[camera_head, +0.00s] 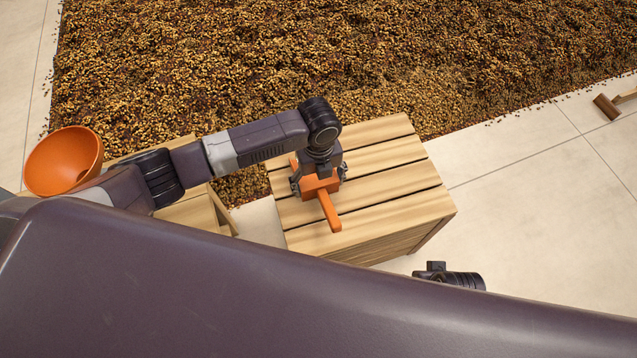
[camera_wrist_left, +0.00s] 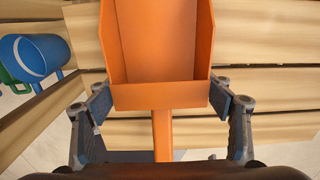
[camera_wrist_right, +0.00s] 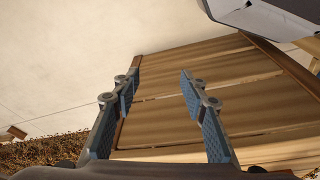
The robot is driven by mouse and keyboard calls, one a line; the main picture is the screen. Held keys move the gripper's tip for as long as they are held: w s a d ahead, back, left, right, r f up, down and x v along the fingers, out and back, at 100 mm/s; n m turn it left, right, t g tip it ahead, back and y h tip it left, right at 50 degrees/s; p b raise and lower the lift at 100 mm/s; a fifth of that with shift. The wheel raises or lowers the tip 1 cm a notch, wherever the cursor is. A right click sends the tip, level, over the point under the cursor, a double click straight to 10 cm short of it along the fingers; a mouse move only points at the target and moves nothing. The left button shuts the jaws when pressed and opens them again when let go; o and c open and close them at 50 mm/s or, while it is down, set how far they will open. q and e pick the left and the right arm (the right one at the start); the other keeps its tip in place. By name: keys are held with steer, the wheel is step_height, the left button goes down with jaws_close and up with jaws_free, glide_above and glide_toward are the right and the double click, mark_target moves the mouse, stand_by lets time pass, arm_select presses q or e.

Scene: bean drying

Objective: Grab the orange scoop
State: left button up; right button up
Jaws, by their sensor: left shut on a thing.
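The orange scoop (camera_head: 329,212) lies on the slatted wooden crate (camera_head: 388,155), its handle pointing toward me. My left gripper (camera_head: 318,184) is over the scoop from above and hides part of its bowl. In the left wrist view the scoop's open trough (camera_wrist_left: 157,45) fills the middle, and the fingers of my left gripper (camera_wrist_left: 162,95) are shut on its two sides near the handle end. In the right wrist view my right gripper (camera_wrist_right: 160,82) is open with nothing between its fingers, with the wooden slats behind them.
An orange bowl (camera_head: 64,160) stands at the left on a wooden surface. Beans (camera_head: 250,60) cover the drying area behind the crate. A wooden mallet-like tool (camera_head: 606,106) lies far right on the pale floor. A blue object (camera_wrist_left: 35,58) shows in the left wrist view.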

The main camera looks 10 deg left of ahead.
arm_select(q)
steer(key=shift+r, duration=0.15)
steer(key=shift+w+r, duration=0.1)
steer(key=shift+r, duration=0.1)
step_height(320, 180, up, 9)
steer(key=p, duration=0.2)
steer(key=shift+r+p, duration=0.15)
steer(key=shift+p, duration=0.15)
arm_select(e)
steer(key=s+f, duration=0.3)
steer(key=f, duration=0.5)
steer(key=shift+d+f, duration=0.15)
steer(key=shift+f, duration=0.1)
arm_select(q)
steer(key=shift+r, duration=0.1)
